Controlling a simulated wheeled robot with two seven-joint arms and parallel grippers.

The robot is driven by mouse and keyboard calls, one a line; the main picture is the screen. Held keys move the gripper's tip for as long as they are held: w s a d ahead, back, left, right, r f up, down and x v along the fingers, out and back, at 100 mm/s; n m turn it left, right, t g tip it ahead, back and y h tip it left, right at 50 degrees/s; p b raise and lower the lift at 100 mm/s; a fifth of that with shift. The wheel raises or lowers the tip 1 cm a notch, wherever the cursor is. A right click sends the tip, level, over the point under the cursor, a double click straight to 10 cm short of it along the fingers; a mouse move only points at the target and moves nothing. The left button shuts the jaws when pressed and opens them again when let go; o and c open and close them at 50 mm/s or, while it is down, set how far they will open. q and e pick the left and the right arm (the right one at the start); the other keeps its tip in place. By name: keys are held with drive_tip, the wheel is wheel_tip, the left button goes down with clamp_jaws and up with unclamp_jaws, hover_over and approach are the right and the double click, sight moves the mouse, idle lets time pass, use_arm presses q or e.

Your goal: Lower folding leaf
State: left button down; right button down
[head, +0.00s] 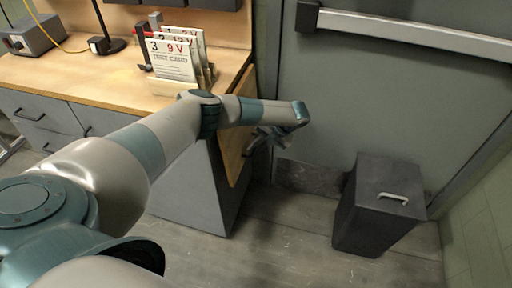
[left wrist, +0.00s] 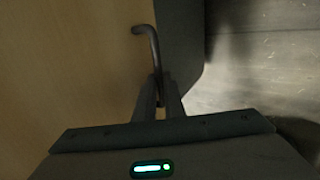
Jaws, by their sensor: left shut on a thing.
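The folding leaf (head: 234,152) is a wooden panel at the right end of the bench, hanging steeply down beside the grey cabinet side. In the left wrist view the leaf's wooden face (left wrist: 70,60) fills the left side. A dark bent rod (left wrist: 150,45) with a hooked end stands in front of that face. My left gripper (left wrist: 158,92) has its fingers closed around the rod's lower part. In the head view my left gripper (head: 256,140) is close to the leaf's right side, partly hidden under my wrist. My right gripper is in neither view.
The wooden bench top (head: 55,75) carries test cards (head: 172,68), a grey box (head: 35,35) and a lamp base (head: 105,46). A dark bin (head: 380,205) stands on the floor at right, before the grey door (head: 400,100). Floor between cabinet and bin is clear.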

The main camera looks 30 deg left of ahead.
use_arm(q)
drive_tip(key=shift+s+d+f, duration=0.3)
drive_tip(key=shift+d+f, duration=0.15)
drive_tip(key=shift+f, duration=0.15)
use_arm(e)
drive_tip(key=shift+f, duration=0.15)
use_arm(q)
drive_tip(key=c, duration=1.8)
unclamp_jaws()
drive_tip(key=shift+w+f, duration=0.1)
drive_tip(key=shift+c, duration=0.2)
drive_tip(key=shift+w+a, duration=0.15)
drive_tip(key=shift+a, duration=0.05)
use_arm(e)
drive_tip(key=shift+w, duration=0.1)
use_arm(q)
drive_tip(key=shift+a+r, duration=0.15)
drive_tip(key=shift+r, duration=0.05)
drive_tip(key=shift+r, duration=0.1)
